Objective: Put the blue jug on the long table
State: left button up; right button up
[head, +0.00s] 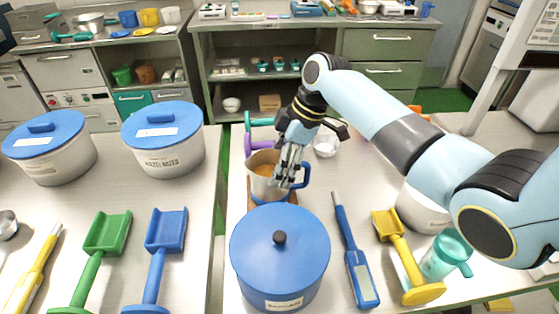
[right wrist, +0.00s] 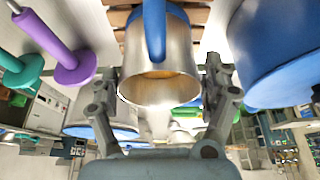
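The blue jug (head: 262,180) has a steel body with a blue handle and a blue base. It stands upright on a brown wooden board (head: 250,190) on the right-hand table. In the right wrist view the jug (right wrist: 160,70) shows with its rim towards the camera and its blue handle at the top. My right gripper (head: 288,170) is at the handle side of the jug, pointing down. In the right wrist view its fingers (right wrist: 160,92) are spread, one on each side of the jug; contact cannot be told. My left gripper is not in view.
A blue thermometer-like tool (head: 355,262), a yellow scoop (head: 402,250) and a teal jug (head: 443,258) lie or stand to the right. Purple (head: 258,143) and teal handled tools are behind. A gap separates the left table (head: 190,195).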

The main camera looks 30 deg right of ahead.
jog(key=o, duration=0.3)
jog(key=shift+o, duration=0.2)
jog(key=shift+r, duration=0.1)
jog(key=b+v, duration=0.1)
jog(key=v, duration=1.1)
jog(key=shift+s, duration=0.1)
